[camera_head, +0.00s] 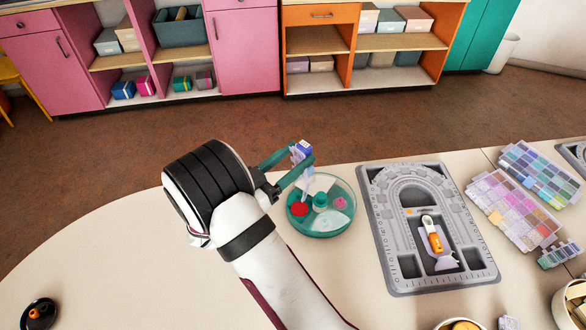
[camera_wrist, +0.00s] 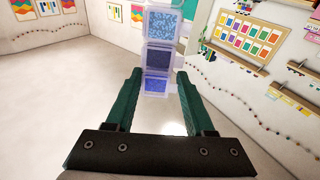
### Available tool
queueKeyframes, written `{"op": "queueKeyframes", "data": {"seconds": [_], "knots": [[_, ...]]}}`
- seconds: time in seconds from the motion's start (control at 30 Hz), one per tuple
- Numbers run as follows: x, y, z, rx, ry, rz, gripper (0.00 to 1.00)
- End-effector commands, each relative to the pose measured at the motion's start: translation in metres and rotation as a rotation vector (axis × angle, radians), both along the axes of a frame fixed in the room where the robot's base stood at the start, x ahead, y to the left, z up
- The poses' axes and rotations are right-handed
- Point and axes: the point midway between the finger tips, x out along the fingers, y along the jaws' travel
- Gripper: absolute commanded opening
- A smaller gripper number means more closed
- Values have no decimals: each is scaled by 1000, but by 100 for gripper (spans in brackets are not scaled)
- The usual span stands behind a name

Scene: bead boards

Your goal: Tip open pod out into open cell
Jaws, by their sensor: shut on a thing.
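My gripper (camera_head: 303,163) is shut on a small clear pod strip (camera_head: 300,149), held above the round teal dish at its back left. In the wrist view the strip (camera_wrist: 158,57) stands between the fingers, showing clear squares with light blue, dark blue and blue contents. A pale, see-through piece hangs or falls below it toward the dish; I cannot tell which. The round dish (camera_head: 348,222) has several cells around a teal centre knob (camera_head: 320,200). One cell holds red beads (camera_head: 299,209), another pink (camera_head: 340,203); two look whitish. Which cell is open is unclear.
A grey bead board (camera_head: 375,225) lies right of the dish, with an orange-handled tool (camera_head: 433,236) on it. Trays of pastel pods (camera_head: 512,208) and blue-green pods (camera_head: 540,175) lie farther right. A dark bowl (camera_head: 39,314) sits front left.

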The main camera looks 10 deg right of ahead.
Motion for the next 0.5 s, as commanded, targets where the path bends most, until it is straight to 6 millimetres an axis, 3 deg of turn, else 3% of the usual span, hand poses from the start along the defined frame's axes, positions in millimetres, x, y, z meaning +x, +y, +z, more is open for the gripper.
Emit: {"op": "queueKeyframes", "data": {"seconds": [0.1, 0.2, 0.47, 0.5], "knots": [[-10, -4, 33, 3, -4, 17, 0], [-18, -7, 54, 2, -3, 29, 0], [-38, -18, 92, 1, -4, 52, 0], [-33, -15, 83, -1, 0, 48, 0]]}}
